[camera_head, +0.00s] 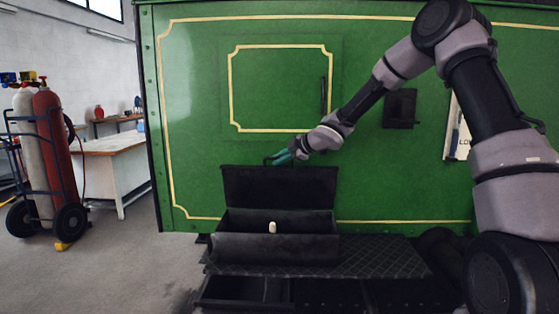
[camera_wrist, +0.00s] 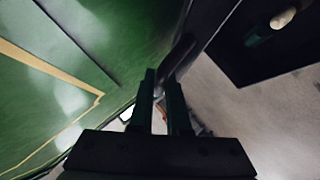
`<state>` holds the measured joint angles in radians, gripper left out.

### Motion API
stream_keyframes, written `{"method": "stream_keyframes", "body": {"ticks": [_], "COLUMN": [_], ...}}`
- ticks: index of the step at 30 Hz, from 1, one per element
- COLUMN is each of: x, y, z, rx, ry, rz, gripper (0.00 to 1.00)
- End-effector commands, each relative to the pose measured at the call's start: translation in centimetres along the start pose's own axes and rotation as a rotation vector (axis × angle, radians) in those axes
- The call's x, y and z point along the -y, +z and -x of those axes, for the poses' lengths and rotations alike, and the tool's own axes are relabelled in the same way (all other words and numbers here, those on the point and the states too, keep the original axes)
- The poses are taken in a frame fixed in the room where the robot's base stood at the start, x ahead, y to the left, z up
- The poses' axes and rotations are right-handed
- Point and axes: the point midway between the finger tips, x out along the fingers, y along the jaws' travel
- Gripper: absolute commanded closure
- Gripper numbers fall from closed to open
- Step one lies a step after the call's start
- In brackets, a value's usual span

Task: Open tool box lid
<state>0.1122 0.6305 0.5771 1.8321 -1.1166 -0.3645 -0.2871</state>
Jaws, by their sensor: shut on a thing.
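The tool box (camera_head: 275,248) is a dark metal box on the tram's step in the head view. Its lid (camera_head: 280,190) stands raised, roughly upright, at the back of the box, in front of the green tram side. The box's inside shows. My gripper (camera_head: 272,159) is at the top edge of the lid, left of its middle, shut on the lid's dark handle. In the wrist view the two fingers (camera_wrist: 162,88) close around the curved handle (camera_wrist: 180,55); the exact contact is dark and hard to see.
A small pale-ended object (camera_head: 272,227) shows in the box, also in the wrist view (camera_wrist: 283,18). The green tram side (camera_head: 400,185) is close behind the lid. A gas bottle cart (camera_head: 45,165) and a workbench (camera_head: 112,155) stand at left.

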Motion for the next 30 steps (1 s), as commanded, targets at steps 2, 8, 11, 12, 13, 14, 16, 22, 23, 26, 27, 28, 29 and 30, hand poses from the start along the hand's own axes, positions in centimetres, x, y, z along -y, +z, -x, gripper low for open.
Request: {"method": "stream_keyframes", "body": {"ticks": [2, 8, 11, 12, 13, 14, 16, 22, 23, 26, 27, 28, 29, 30], "x": [0.0, 0.0, 0.0, 0.1, 0.1, 0.1, 0.1, -0.1, -0.1, -0.1, -0.2, -0.2, -0.2, -0.1], "y": [-0.1, -0.1, 0.0, 0.0, 0.0, 0.0, 0.0, 0.1, 0.1, 0.1, 0.0, 0.0, 0.1, 0.0], "z": [0.0, 0.0, 0.0, 0.0, 0.0, 0.0, 0.2, 2.9, 3.5, 5.6, 6.5, 7.0, 7.6, 8.3], "rx": [-0.002, -0.001, -0.001, -0.001, -0.001, 0.000, 0.000, 0.002, 0.002, 0.002, 0.002, 0.002, 0.002, 0.001], "ry": [0.001, 0.000, -0.001, -0.001, -0.001, -0.001, -0.001, 0.002, 0.003, 0.003, 0.004, 0.004, 0.004, 0.003], "rz": [0.002, 0.001, 0.001, 0.000, 0.000, 0.000, 0.000, 0.001, 0.002, 0.004, 0.004, 0.004, 0.003, 0.004], "gripper": [0.81, 0.55, 0.55, 0.55, 0.55, 0.55, 0.55, 0.55, 0.55, 0.55, 0.55, 0.55, 0.55, 0.55]}}
